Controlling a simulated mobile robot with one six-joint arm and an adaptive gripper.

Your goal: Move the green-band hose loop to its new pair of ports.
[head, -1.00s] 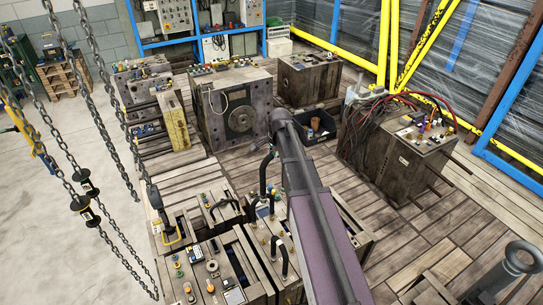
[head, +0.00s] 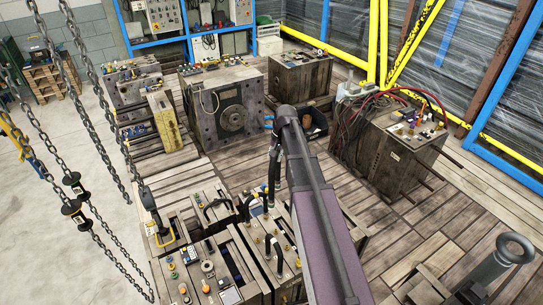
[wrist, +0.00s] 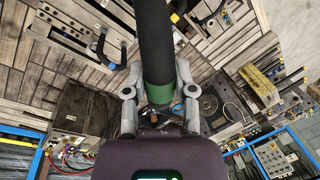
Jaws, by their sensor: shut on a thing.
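The green-band hose loop (wrist: 155,40) is a thick black hose with a green band. In the wrist view it runs up the middle of the picture, and my gripper (wrist: 160,100) is shut on it at the band, one finger on each side. In the head view a dark upright piece of hose (head: 273,168) shows beside my arm, above the near mould blocks. The near mould block (head: 262,262) carries small fittings and another black hose loop. I cannot tell which ports are the new pair.
Another black hose (wrist: 111,52) lies left of the held one in the wrist view. Hanging chains (head: 100,110) are at the left. A mould block with red hoses (head: 385,150) stands at the right. The slatted floor (head: 390,230) between is largely clear.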

